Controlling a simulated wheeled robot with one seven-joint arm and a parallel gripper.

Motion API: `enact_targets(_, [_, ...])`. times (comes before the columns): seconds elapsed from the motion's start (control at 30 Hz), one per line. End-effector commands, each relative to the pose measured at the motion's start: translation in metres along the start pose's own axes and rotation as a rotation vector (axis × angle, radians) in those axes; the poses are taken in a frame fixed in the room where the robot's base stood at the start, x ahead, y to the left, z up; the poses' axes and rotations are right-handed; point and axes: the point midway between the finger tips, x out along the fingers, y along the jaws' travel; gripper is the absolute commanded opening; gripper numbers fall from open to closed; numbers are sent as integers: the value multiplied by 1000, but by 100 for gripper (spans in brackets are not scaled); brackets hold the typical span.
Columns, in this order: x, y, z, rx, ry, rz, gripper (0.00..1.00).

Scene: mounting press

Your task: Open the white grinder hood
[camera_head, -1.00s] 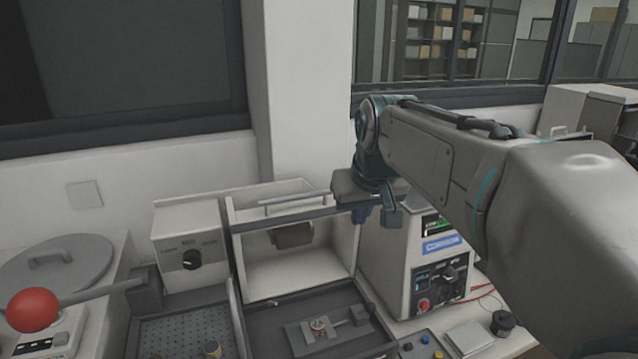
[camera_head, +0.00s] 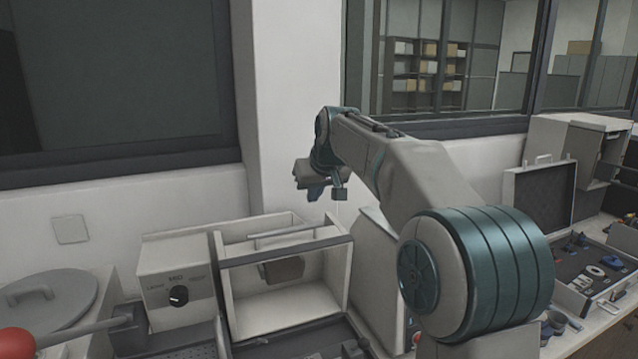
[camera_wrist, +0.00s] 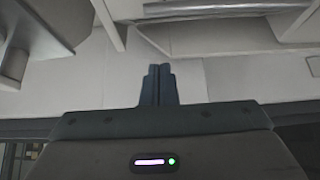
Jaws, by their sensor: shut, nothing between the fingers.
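The white grinder hood (camera_head: 225,285) is a box on the bench at the lower middle of the head view. A thin handle bar (camera_head: 280,231) runs along its top, and a dark strip edges its upper front. I can see inside to a dark grey part (camera_head: 284,270). I cannot tell how far the hood is raised. My gripper (camera_head: 315,194) is above and right of the handle bar in the picture, apart from it. In the wrist view its fingers (camera_wrist: 159,70) are together and empty. A pale bar (camera_wrist: 225,12) crosses the top of that view, beyond the fingertips.
A white control box with a black knob (camera_head: 178,296) stands left of the hood. A round grey lid (camera_head: 50,300) and a red ball (camera_head: 12,342) are further left. A window and wall stand behind. An open case (camera_head: 590,272) lies at right.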

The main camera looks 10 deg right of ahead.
Motion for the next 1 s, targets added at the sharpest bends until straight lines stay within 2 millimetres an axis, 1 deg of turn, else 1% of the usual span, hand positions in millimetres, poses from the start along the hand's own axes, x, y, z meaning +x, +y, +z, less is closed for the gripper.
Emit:
enact_targets(0.03, [10, 0, -1, 0, -4, -1, 0])
enact_targets(0.17, [39, 0, 0, 1, -4, -2, 0])
enact_targets(0.4, [30, 0, 24, 1, 1, 1, 0])
enact_targets(0.57, [28, 0, 34, 0, 0, 0, 0])
enact_targets(0.7, [26, 0, 37, 0, 1, 1, 0])
enact_targets(1.0, [26, 0, 38, 0, 1, 0, 0])
